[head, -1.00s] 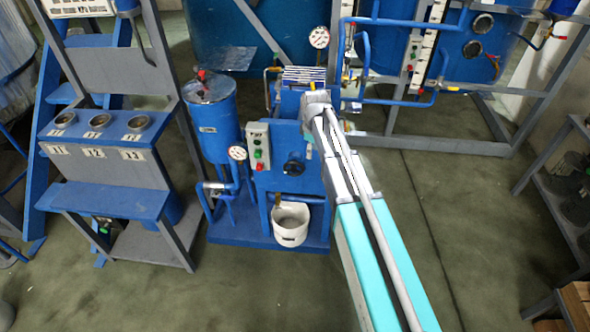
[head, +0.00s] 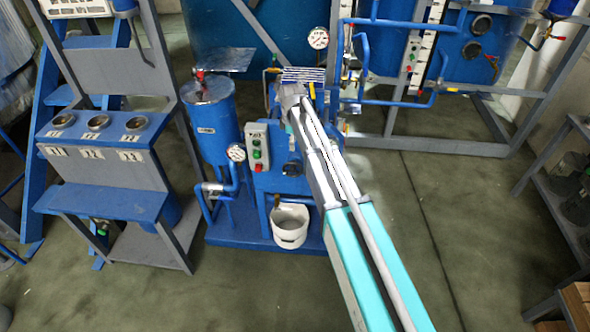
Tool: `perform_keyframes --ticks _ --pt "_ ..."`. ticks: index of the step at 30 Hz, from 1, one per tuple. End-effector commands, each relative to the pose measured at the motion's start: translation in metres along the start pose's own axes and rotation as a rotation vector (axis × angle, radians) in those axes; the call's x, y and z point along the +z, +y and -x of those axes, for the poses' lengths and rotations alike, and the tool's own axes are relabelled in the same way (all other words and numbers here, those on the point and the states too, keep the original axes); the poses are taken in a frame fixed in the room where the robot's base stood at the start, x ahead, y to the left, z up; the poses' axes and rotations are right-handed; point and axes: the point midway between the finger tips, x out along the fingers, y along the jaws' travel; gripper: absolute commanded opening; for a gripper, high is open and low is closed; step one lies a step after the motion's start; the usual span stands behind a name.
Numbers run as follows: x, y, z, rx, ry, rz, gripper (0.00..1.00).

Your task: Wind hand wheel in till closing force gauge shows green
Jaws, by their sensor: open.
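The blue filter press (head: 265,183) stands in the middle of the head view, with a stack of plates (head: 303,75) at its top. A dark round knob (head: 292,168), perhaps the hand wheel, is on its front, partly beside my arm. A white dial gauge (head: 318,38) stands above the press, and another dial (head: 236,152) is on its left. Their needles and colours are too small to read. My gripper (head: 288,98) is open over the press, just in front of the plates. Its fingertips are too small to show contact, and my arm hides the press's right side.
A control box (head: 257,147) with buttons is on the press front. A white bucket (head: 289,226) sits below. A blue tank (head: 212,125) and a rack with cups (head: 103,150) are to the left. Pipes (head: 400,98) run behind on the right.

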Motion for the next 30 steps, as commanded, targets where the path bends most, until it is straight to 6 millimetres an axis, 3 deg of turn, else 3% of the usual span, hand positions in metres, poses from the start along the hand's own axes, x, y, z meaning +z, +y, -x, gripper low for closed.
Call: perform_keyframes --ticks 30 --pt "0.001 0.0 -0.078 0.0 0.0 -0.001 0.54"
